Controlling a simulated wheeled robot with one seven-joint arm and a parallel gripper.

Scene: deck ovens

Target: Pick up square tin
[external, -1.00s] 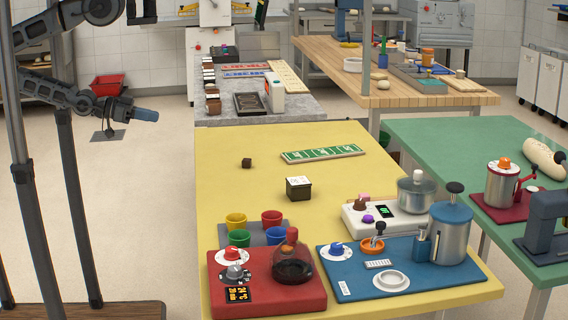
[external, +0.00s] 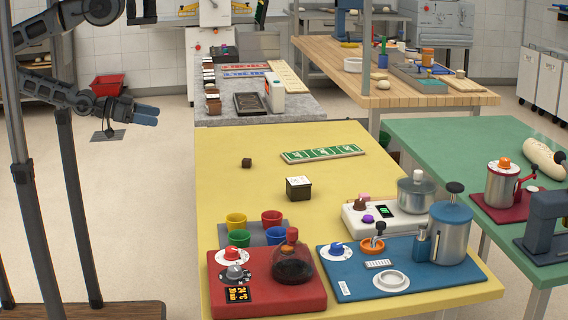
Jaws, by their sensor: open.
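A small square box with dark sides and a pale top (external: 298,188), which looks like the square tin, stands upright on the yellow table (external: 225,190), near its middle. My gripper (external: 155,116) is at the upper left, in the air off the left side of the yellow table. Its blue-grey fingers are apart and hold nothing. It is well away from the box and points right. Nothing hides the box.
A green patterned board (external: 322,154) lies behind the box. In front are coloured cups (external: 237,220), a red station with a glass jar (external: 266,293), a blue station (external: 340,279) and a white unit with a pot (external: 366,219). The table's left part is clear.

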